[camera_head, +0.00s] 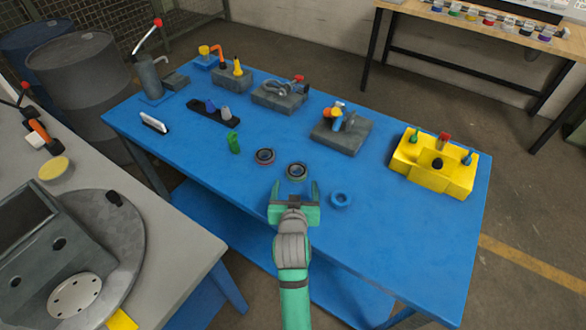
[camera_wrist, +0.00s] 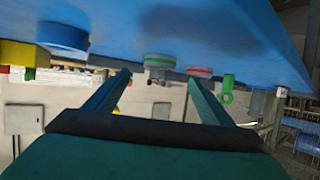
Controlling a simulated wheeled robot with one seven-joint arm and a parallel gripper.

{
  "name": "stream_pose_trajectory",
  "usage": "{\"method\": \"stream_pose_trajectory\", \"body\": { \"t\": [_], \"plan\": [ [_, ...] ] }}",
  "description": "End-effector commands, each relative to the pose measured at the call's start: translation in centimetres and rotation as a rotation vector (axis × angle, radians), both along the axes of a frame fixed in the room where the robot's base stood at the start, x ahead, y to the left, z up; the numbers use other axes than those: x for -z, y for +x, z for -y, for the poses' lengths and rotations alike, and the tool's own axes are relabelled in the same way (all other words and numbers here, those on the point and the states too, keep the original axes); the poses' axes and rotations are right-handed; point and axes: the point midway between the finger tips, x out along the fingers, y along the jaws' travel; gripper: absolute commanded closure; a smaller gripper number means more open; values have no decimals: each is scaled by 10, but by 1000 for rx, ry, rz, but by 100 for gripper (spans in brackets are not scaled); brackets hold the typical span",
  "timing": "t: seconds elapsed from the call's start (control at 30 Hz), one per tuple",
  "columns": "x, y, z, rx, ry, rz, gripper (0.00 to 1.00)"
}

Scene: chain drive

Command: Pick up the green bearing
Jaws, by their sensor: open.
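The green bearing (camera_head: 297,171), a dark ring with a greenish rim, lies on the blue table near its front edge. In the wrist view, which is upside down, the green bearing (camera_wrist: 160,59) shows beyond and between my fingertips. My gripper (camera_head: 296,190) is open and empty, just in front of the bearing in the head view, fingers pointing toward it. My open gripper also shows in the wrist view (camera_wrist: 159,78). A similar bearing with a reddish ring (camera_head: 265,156) lies to its left; it also shows in the wrist view (camera_wrist: 200,71).
A blue ring (camera_head: 341,199) lies right of my gripper. A small green part (camera_head: 234,143) stands left of the bearings. A yellow block (camera_head: 435,170) is at the right, and a grey fixture (camera_head: 341,137) stands behind. The table's front right is clear.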

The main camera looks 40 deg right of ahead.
Motion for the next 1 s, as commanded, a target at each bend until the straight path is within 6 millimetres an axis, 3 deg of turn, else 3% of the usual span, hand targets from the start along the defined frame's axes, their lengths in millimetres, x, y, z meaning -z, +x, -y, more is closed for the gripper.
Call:
{"method": "stream_pose_trajectory", "body": {
  "t": [0.13,0.37,0.7,1.0],
  "plan": [
    [8,15,13,1,0,0,24],
    [13,25,22,3,0,0,24],
    [28,61,39,-9,1,0,24],
    [30,62,46,-3,1,1,24]
  ]
}}
